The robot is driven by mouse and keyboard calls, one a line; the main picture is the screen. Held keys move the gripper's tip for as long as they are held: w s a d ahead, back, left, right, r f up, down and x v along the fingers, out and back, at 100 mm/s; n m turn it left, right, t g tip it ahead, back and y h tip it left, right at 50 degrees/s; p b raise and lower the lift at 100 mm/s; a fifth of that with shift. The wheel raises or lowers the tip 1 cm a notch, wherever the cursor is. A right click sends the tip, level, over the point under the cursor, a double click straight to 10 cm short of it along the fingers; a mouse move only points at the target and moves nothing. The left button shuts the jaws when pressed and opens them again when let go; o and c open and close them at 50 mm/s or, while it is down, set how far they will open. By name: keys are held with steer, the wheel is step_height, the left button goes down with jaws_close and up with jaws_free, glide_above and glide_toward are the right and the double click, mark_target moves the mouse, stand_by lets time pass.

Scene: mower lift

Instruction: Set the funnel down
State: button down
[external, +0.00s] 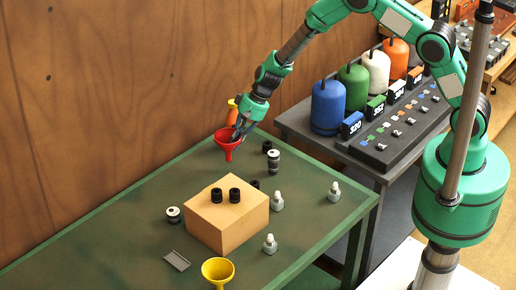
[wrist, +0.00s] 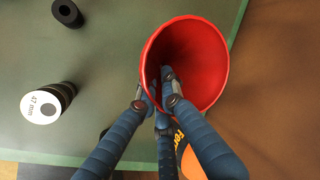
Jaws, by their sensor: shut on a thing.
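The funnel looks upright, spout down, in the external view. Whether its spout touches the table is hard to tell. A yellow funnel (external: 217,270) stands at the table's near edge.
An orange bottle (external: 232,112) stands just behind the red funnel. A cardboard box (external: 227,222) bears two black cylinders (external: 234,195). A black-and-white cylinder (external: 273,160) stands to the right of the funnel. Grey bottles (external: 334,191) stand farther right. The table's left part is mostly clear.

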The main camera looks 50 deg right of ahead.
steer(key=w+a+p, duration=0.1)
steer(key=w+a, duration=0.3)
steer(key=w, duration=0.4)
steer(key=shift+w+f, duration=0.35)
steer(key=shift+f, duration=0.1)
steer(key=shift+d, duration=0.1)
steer(key=shift+f, duration=1.75)
steer(key=shift+f, duration=0.15)
steer(key=c, duration=1.9)
jaws_free()
steer(key=shift+r, duration=0.2)
